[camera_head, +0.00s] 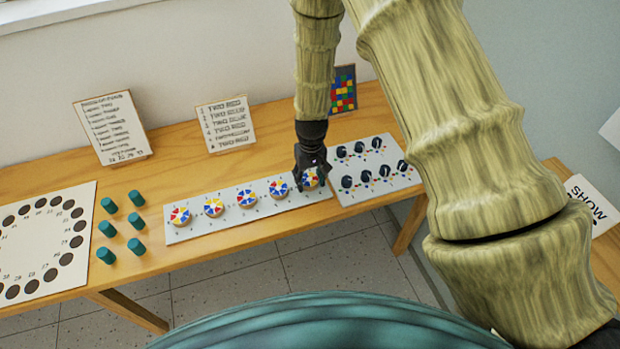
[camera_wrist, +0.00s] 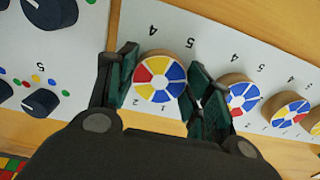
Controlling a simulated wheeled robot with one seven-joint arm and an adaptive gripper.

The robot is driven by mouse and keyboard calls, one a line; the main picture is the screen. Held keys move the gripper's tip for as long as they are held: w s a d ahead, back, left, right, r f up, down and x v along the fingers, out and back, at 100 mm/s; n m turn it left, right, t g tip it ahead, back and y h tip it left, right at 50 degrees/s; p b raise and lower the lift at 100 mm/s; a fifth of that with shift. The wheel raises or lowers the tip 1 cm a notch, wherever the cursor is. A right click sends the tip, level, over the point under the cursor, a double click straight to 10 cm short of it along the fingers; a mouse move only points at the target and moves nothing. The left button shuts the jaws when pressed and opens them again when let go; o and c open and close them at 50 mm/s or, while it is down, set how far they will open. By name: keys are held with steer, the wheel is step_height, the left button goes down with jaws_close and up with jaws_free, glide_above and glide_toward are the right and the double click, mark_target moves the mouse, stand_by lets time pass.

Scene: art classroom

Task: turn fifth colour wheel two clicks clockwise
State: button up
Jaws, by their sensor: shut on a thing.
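Wooden-rimmed colour wheels stand in a row on a long white board (camera_head: 222,229) on the table. The fifth colour wheel (camera_head: 311,181) is at the right end of the row, partly covered by my gripper (camera_head: 309,168). In the wrist view the fifth wheel (camera_wrist: 160,78) has red, yellow, blue and white sectors. My gripper (camera_wrist: 163,82) is shut around it, one finger on each side. The fourth colour wheel (camera_head: 278,189) is just left; it shows in the wrist view (camera_wrist: 240,97) close beside the right-hand finger.
A white panel with several dark knobs (camera_head: 347,181) lies close to the right. Green pegs (camera_head: 136,246) and a board with a ring of dark discs (camera_head: 50,276) are at the left. Two lettered cards (camera_head: 113,128) (camera_head: 226,125) and a colour-grid card (camera_head: 343,90) stand behind.

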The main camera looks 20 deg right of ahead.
mark_target(310, 180)
steer(key=m, duration=0.5)
steer(key=shift+w+r+m, duration=0.1)
steer(key=shift+m, duration=0.2)
steer(key=shift+a+m, duration=0.1)
steer(key=shift+m, duration=2.1)
steer(key=o, duration=1)
steer(key=shift+o, duration=0.2)
step_height(310, 180, up, 12)
